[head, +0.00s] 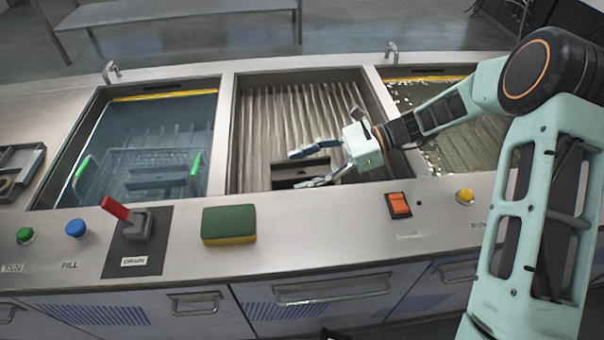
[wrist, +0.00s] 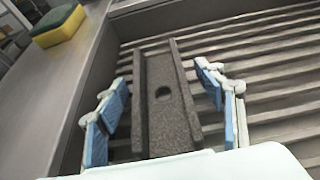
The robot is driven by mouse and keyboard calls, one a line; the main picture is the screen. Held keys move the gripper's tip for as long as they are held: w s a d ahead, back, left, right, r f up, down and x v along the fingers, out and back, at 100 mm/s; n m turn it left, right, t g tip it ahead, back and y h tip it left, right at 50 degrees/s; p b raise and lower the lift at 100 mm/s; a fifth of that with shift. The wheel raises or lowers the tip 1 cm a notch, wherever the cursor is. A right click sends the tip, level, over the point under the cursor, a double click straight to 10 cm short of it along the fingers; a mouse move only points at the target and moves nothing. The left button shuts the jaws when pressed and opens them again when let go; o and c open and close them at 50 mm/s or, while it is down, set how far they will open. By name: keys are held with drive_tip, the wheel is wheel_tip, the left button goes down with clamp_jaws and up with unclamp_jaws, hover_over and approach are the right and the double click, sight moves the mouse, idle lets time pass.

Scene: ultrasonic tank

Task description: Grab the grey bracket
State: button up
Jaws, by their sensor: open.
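The grey bracket (wrist: 165,125) is a dark grey channel-shaped piece with a round hole in its middle. It lies on the ribbed floor of the middle basin. In the head view the bracket (head: 296,170) shows as a dark shape partly behind my fingers. My gripper (head: 306,168) is open and reaches into the middle basin. In the wrist view its blue-padded fingers (wrist: 163,103) stand on either side of the bracket, with a gap on both sides. The bracket's near end is hidden by the gripper's body.
The middle basin's metal rim (head: 233,140) surrounds my gripper. A water-filled tank with a wire basket (head: 150,172) is at left, another filled basin (head: 470,140) at right. A green and yellow sponge (head: 228,225), a red drain lever (head: 116,208) and an orange switch (head: 398,205) sit along the front.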

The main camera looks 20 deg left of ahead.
drive_tip(key=shift+s+a+f, duration=0.1)
drive_tip(key=shift+c, duration=0.3)
drive_tip(key=c, duration=1.5)
drive_tip(key=shift+r, duration=0.2)
drive_tip(key=shift+c, duration=0.2)
